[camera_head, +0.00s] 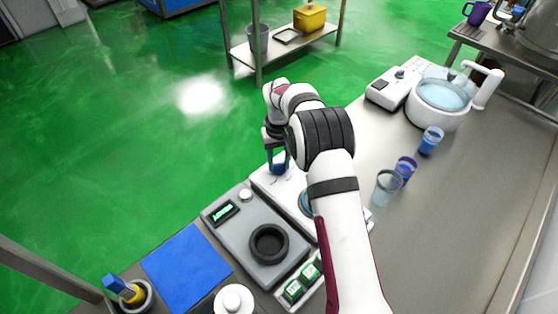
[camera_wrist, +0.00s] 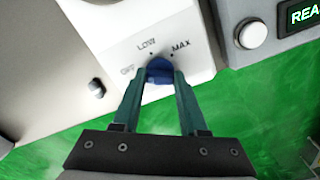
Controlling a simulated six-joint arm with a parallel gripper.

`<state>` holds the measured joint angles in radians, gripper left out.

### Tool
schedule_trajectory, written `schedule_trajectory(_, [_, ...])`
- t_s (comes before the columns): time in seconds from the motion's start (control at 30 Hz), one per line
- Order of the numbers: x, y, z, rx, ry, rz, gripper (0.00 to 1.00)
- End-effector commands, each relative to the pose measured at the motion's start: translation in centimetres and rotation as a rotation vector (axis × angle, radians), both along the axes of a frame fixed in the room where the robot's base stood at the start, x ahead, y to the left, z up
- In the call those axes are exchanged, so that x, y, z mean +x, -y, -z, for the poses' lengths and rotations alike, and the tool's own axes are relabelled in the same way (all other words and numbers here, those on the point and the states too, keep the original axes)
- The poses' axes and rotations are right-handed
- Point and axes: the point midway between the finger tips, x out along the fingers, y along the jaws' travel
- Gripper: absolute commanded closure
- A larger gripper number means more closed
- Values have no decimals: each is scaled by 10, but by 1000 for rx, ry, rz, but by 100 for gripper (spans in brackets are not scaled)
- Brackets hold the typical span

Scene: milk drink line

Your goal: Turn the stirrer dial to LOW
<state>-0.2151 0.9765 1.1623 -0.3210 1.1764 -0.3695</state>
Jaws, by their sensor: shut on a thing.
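The blue stirrer dial (camera_wrist: 159,70) sits on the white front of the stirrer (camera_wrist: 130,22), with OFF, LOW and MAX printed around it. My gripper (camera_wrist: 158,82) is shut on the dial, with one green finger on each side. I cannot tell for sure which mark the dial points at. In the head view, my gripper (camera_head: 278,163) is at the front of the white stirrer (camera_head: 262,181), and my arm hides much of the stirrer. The dial's marks cannot be read in that view.
A grey device with a lit display (camera_head: 224,212) and a black ring (camera_head: 268,243) stands left of the stirrer. A silver button (camera_wrist: 250,34) is right of the dial in the wrist view. Several cups, including a clear one (camera_head: 387,188), stand to the right. A blue mat (camera_head: 187,268) lies front left.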

Motion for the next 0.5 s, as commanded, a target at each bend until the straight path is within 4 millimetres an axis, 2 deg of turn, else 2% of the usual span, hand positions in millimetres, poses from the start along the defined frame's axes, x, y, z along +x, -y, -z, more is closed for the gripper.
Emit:
schedule_trajectory(0.03, [0, 0, 0, 1, 0, 0, 96])
schedule_trajectory(0.07, [0, 0, 0, 1, 0, 0, 100])
schedule_trajectory(0.5, [0, -1, -1, 0, 0, 80, 100])
